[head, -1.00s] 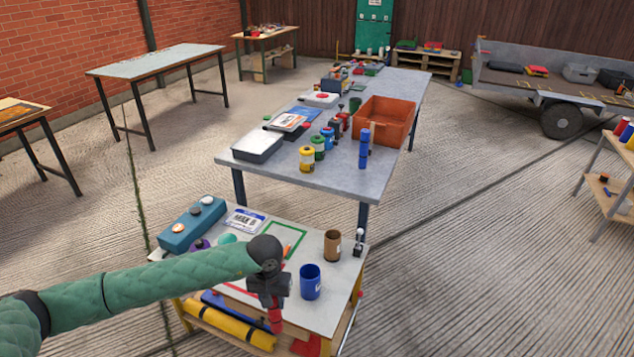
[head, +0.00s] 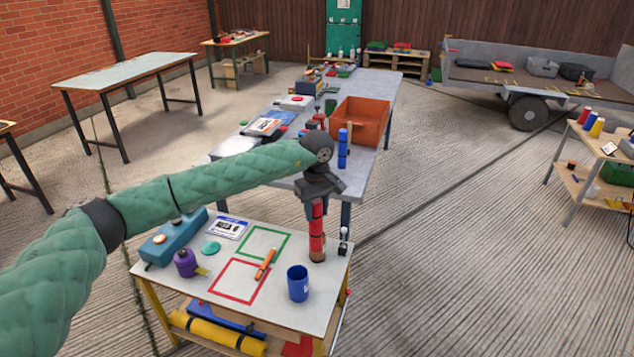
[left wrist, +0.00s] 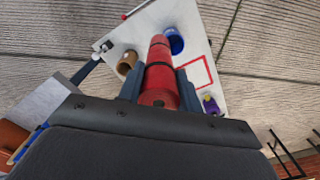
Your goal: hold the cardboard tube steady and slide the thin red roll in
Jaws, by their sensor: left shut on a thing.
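My left gripper (head: 317,197) is shut on the thin red roll (head: 316,230), which hangs upright below it with dark bands around it. The brown cardboard tube (head: 317,256) stands on the small white-topped table, partly hidden behind the roll's lower end in the head view. In the left wrist view the roll (left wrist: 159,72) points away from the camera between the fingers, and the open-topped tube (left wrist: 126,64) stands to the left of it, apart from it. The roll's lower end is outside the tube there. My right gripper is in neither view.
A blue cup (head: 298,284) stands in front of the tube, and a small black-and-white item (head: 344,241) beside it. An orange marker (head: 265,263) lies near the red outline. The long grey table (head: 384,95) with an orange crate (head: 360,120) is behind.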

